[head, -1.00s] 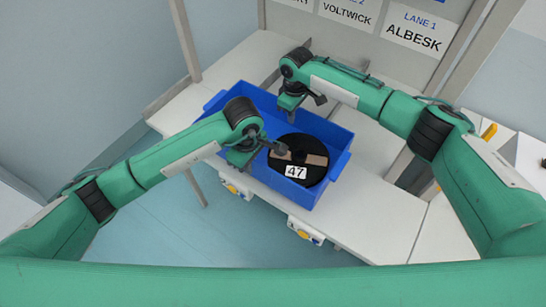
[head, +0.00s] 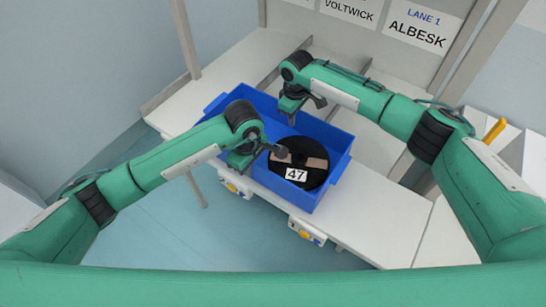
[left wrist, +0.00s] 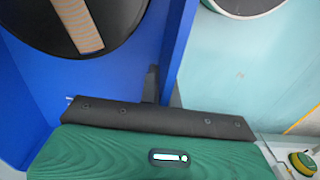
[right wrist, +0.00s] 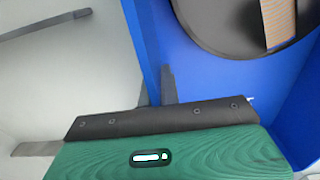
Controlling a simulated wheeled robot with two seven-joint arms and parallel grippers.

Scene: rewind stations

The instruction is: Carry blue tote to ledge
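The blue tote (head: 335,142) sits on or just above the white bench; I cannot tell which. A black reel (head: 312,172) labelled 47 lies inside it and also shows in the left wrist view (left wrist: 40,20) and right wrist view (right wrist: 235,15). My left gripper (head: 266,150) is at the tote's near wall, its fingers closed around the wall (left wrist: 177,45). My right gripper (head: 291,112) is at the far wall, its fingers closed around that wall (right wrist: 150,50). The fingertips are partly hidden. I cannot identify a separate ledge.
The white bench (head: 375,225) has free room to the tote's right. A grey post (head: 186,40) stands at the left. Pale boxes (head: 510,150) stand at the right.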

